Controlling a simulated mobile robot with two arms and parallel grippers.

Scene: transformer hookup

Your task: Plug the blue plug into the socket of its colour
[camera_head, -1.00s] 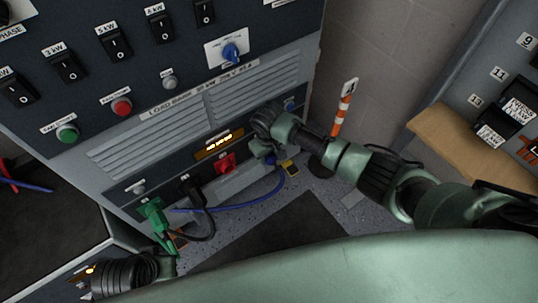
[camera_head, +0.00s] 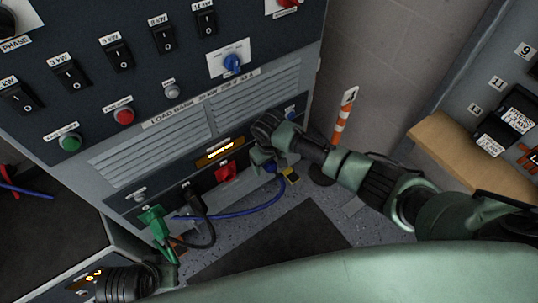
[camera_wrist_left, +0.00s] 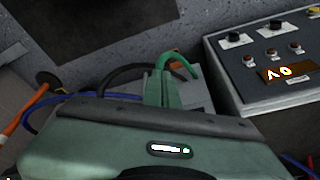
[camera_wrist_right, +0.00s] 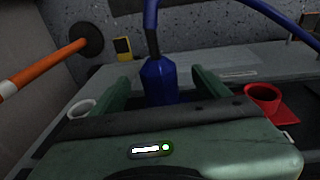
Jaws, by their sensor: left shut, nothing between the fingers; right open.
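The blue plug (camera_wrist_right: 158,82) stands between the two fingers of my right gripper (camera_wrist_right: 160,88), with a visible gap on each side. The gripper is open around it. In the head view my right gripper (camera_head: 264,160) is low at the right end of the load bank, with the blue plug (camera_head: 269,168) partly hidden beside it. I cannot tell whether the plug's front end is in a socket.
A red socket (camera_head: 225,172), a black plug (camera_head: 193,202) and a green plug (camera_head: 152,218) line the lower panel. The blue cable (camera_head: 245,211) loops over the floor. A striped post (camera_head: 342,118) stands right of the load bank. A wooden ledge (camera_head: 460,155) is farther right.

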